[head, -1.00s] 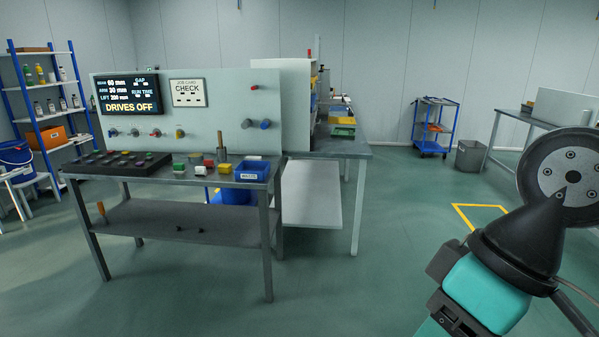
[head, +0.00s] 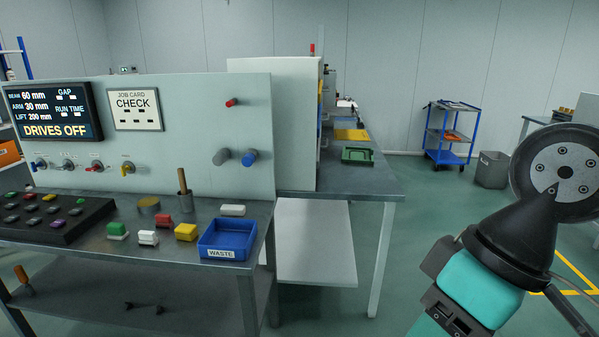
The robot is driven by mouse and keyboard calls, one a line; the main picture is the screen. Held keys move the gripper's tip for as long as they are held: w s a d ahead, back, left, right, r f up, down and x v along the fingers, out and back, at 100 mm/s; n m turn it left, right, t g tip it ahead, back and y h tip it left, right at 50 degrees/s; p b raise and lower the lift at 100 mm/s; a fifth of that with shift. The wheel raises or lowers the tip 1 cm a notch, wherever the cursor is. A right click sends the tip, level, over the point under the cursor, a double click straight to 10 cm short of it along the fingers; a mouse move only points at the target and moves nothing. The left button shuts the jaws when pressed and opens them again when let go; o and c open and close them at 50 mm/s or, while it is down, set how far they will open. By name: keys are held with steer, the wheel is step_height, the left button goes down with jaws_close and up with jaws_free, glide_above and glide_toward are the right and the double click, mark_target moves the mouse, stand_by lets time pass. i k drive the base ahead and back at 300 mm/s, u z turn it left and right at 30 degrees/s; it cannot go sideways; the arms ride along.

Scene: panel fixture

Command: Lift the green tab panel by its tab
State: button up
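A green flat piece (head: 357,155) lies on the far side table, right of the upright panel board; it may be the green tab panel, but it is too small to make out a tab. A small green block on a white base (head: 118,230) stands on the near bench. Part of my arm, teal and black with a round grey plate, shows at the right edge. No gripper fingers show, and my arm is well apart from the green pieces.
The near bench (head: 130,262) holds a blue WASTE bin (head: 228,240), a yellow block (head: 186,232) and a dark button box (head: 50,216). A screen (head: 53,112) reads DRIVES OFF. A blue trolley (head: 448,135) and a grey bin (head: 492,169) stand behind open floor.

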mark_target(353, 155)
steer(key=i, duration=2.7)
steer(key=z, duration=0.65)
steer(key=i, duration=0.55)
